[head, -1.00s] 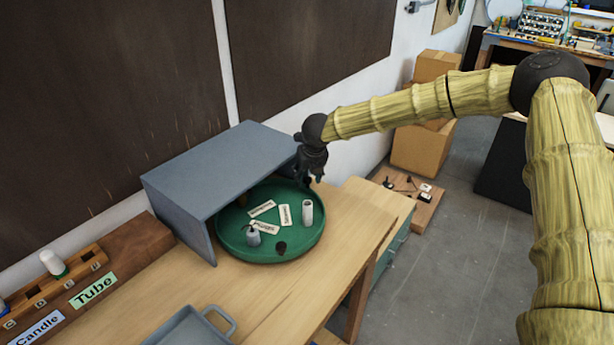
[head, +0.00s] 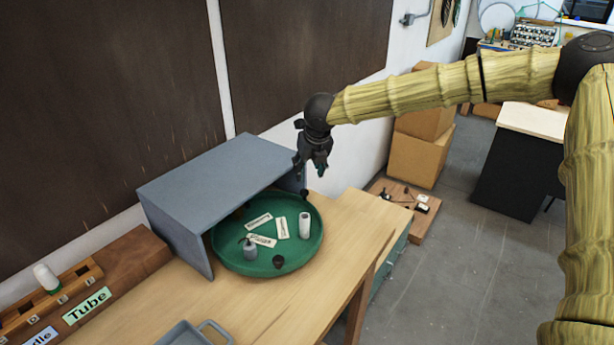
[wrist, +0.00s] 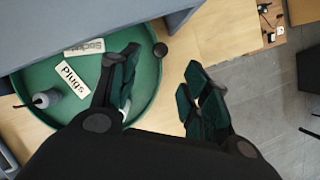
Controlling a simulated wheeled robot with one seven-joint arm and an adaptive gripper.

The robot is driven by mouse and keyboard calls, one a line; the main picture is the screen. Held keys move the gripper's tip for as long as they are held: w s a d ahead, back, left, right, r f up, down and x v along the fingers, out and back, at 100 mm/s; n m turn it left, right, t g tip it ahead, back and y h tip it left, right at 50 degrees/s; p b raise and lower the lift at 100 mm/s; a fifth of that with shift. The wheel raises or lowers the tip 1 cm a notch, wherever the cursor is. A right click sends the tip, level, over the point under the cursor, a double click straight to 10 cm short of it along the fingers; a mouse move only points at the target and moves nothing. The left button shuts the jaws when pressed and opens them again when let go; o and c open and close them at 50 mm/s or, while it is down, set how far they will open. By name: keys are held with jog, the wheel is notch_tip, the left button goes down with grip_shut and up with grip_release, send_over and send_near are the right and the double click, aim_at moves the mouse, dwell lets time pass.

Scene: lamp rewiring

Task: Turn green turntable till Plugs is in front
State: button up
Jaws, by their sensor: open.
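The green turntable (head: 315,243) sits on the wooden bench, its back left part under a grey shelf. Three white labels lie on it. The Plugs label (wrist: 73,78) reads clearly in the wrist view, and a Socket label (wrist: 84,47) lies beside it. In the head view, the Plugs label (head: 262,240) appears to be the one nearest the front. A grey pot (head: 250,252), a dark cup (head: 278,262) and a white cylinder (head: 304,225) stand on it. A black knob (wrist: 160,50) is at the rim. My gripper (wrist: 160,88) is open and empty above the turntable's back right edge.
The grey shelf (head: 200,180) stands close to the left of my gripper. A grey tray (head: 185,335) and a wooden rack with a Tube label (head: 87,305) lie on the bench (head: 330,270). Bare bench is in front of the turntable.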

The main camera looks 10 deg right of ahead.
jog(key=shift+s+r, duration=0.15)
jog(key=shift+r, duration=0.25)
